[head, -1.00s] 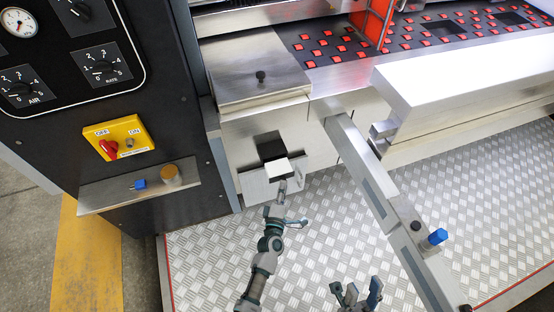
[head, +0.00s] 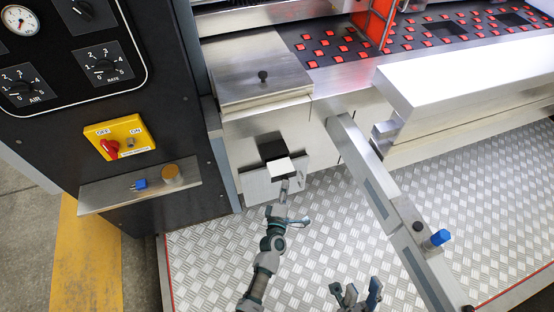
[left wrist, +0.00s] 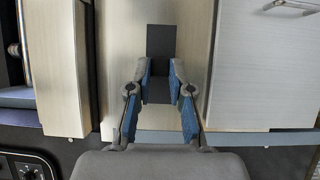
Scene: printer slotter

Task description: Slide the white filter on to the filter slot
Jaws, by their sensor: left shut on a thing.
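The white filter (head: 279,167) shows in the head view as a small white-topped block with a grey front plate (head: 257,187), at the front of the machine's left block. The dark filter slot (head: 270,147) is open just behind and above the white top. My left gripper (head: 286,186) is shut on the filter from the front. In the left wrist view its blue-padded fingers (left wrist: 161,75) stand either side of a dark opening (left wrist: 161,42); the held part is hard to make out. How far the filter is inside is unclear. My right gripper (head: 357,296) is open and empty at the bottom.
A long metal bar (head: 375,185) with a blue knob slants down to the right of my left gripper. A control panel with a small shelf (head: 140,190) stands at left. The patterned metal floor (head: 210,260) is clear around the arms.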

